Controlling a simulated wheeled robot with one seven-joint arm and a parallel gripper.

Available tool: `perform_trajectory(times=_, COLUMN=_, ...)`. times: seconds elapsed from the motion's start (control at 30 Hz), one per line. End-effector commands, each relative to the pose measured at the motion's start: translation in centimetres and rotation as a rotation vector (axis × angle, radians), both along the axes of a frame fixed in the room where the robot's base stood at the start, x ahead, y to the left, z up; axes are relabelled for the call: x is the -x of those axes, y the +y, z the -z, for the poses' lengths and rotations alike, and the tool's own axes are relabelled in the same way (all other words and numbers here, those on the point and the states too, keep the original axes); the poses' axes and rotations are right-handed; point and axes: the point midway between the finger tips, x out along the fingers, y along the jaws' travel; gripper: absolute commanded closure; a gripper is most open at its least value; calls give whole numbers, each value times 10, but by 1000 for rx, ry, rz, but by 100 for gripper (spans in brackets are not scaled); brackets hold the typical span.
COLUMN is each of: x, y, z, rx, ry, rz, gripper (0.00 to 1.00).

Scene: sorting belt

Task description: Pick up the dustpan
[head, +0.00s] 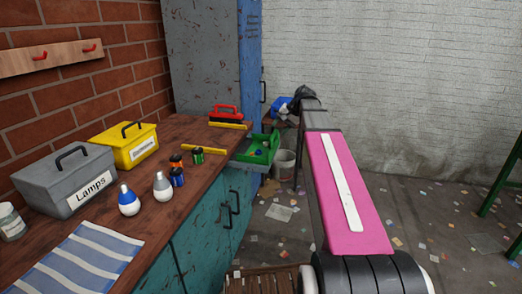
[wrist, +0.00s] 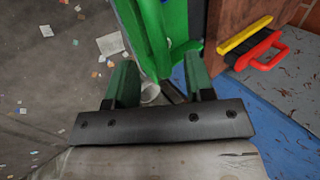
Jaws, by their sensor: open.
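The green dustpan (head: 259,151) is at the far end of the workbench, overhanging its right edge, with small blue and green bits in it. In the wrist view, part of the green dustpan (wrist: 161,30) shows at the top, ahead of the fingers. My gripper (wrist: 158,65) is open, with one finger on each side of the dustpan's near end. Whether that end is between the fingertips or beyond them, I cannot tell. In the head view I cannot make out my gripper.
A red-handled brush (head: 226,115) lies beside the dustpan; a yellow strip (head: 203,149) is nearer. A pale bucket (head: 284,163) stands on the littered floor. A blue locker adjoins the bench.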

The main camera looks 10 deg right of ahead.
Motion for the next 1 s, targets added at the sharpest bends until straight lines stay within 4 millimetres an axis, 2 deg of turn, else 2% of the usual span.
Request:
perform_trajectory(times=0.3, x=-10, y=21, z=35, rx=0, ry=2, rz=-1, gripper=51)
perform_trajectory(times=0.57, x=-11, y=23, z=37, rx=0, ry=0, rz=0, gripper=51)
perform_trajectory(times=0.7, x=-11, y=23, z=37, rx=0, ry=0, rz=0, gripper=97)
perform_trajectory(times=0.73, x=-11, y=23, z=37, rx=0, ry=0, rz=0, gripper=100)
perform_trajectory(times=1.0, x=-11, y=23, z=37, rx=0, ry=0, rz=0, gripper=100)
